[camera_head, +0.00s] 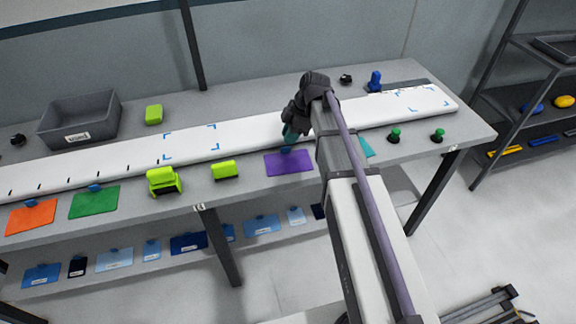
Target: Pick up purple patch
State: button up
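The purple patch (290,164) lies flat on the grey table near its front edge, in front of the long white board. A small blue tab (286,150) sits at its back edge. My gripper (288,140) is just behind and above the patch, over the white board's front side. Its dark wrist and teal fingertips show, but the fingers are small and partly hidden, so I cannot tell whether they are open or touch the tab. My arm passes to the right of the patch.
The white board (110,158) runs along the table (400,155). Orange (31,217) and green (95,202) patches lie at left, a teal patch (367,147) at right. Lime tools (163,181) stand between. A grey bin (80,118) stands back left. Green-topped knobs (394,135) stand right.

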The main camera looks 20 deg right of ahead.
aim_at(283, 148)
jog(key=b+x, duration=0.4)
jog(key=x, duration=0.1)
jog(key=shift+d+f, duration=0.1)
jog(key=shift+r, duration=0.25)
grip_shut()
jog(key=shift+r+p, duration=0.1)
jog(key=shift+p, duration=0.2)
